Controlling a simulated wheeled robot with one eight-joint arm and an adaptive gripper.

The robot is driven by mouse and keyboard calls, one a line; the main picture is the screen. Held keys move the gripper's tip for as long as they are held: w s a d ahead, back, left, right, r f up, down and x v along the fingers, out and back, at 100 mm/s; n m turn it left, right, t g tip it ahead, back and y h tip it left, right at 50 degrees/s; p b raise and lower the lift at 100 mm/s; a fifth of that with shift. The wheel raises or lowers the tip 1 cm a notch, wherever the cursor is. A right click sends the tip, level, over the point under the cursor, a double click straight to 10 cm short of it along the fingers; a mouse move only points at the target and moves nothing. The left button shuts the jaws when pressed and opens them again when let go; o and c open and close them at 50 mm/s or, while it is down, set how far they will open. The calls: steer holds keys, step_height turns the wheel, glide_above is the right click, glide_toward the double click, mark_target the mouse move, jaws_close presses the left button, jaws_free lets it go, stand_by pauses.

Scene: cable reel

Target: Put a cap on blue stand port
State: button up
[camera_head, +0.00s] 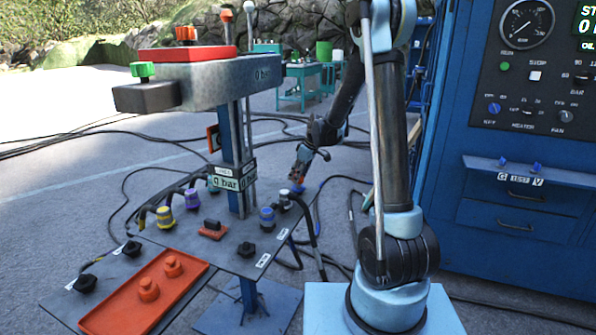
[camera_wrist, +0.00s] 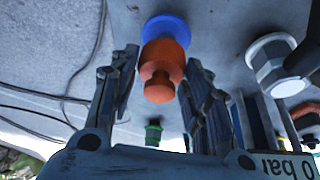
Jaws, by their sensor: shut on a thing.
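In the wrist view an orange cap (camera_wrist: 163,63) with a round knob sits between the two fingers of my gripper (camera_wrist: 158,95), which is shut on it. A blue ring (camera_wrist: 166,24) is directly behind the cap, lined up with it; whether the cap is fully seated cannot be told.
A white port with a black hose (camera_head: 284,199) stands close beside my gripper; its hexagonal collar (camera_wrist: 272,60) shows in the wrist view. The post and overhead beam (camera_head: 215,82) rise at left. A blue cabinet (camera_head: 520,215) stands right.

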steer(key=shift+f, duration=0.85)
steer(key=shift+f, duration=0.2)
steer(key=o, duration=1.1)
steer(key=shift+s, duration=0.1)
steer(key=shift+v, duration=5.9)
